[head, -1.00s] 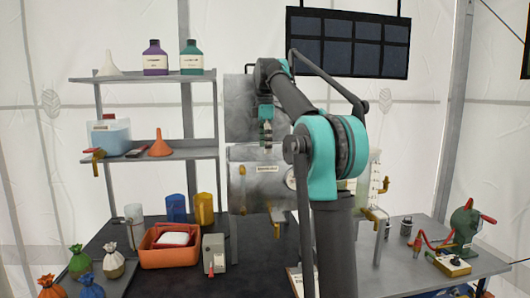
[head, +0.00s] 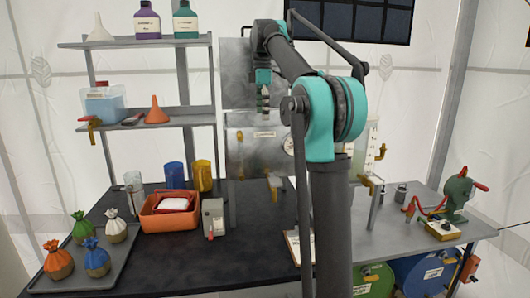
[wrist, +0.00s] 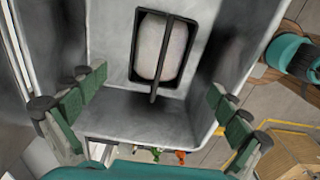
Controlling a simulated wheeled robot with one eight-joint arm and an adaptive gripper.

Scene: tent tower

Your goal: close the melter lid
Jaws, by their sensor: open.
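The melter (head: 253,150) is a grey steel vessel with a label, a round gauge and a brass tap. A grey metal panel, seemingly its raised lid (head: 236,72), stands upright behind and above the body. My gripper (head: 263,98) points down just above the melter's top edge, in front of the panel, with its fingers apart. In the wrist view my gripper (wrist: 160,108) has green-padded fingers spread wide with nothing between them. I cannot tell whether any finger touches metal.
A shelf rack (head: 150,115) with bottles and a funnel stands left. On the dark table are an orange tub (head: 170,212), blue and yellow jugs, and a tray (head: 120,265) of tied bags. A hand-crank device (head: 455,200) is at the right.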

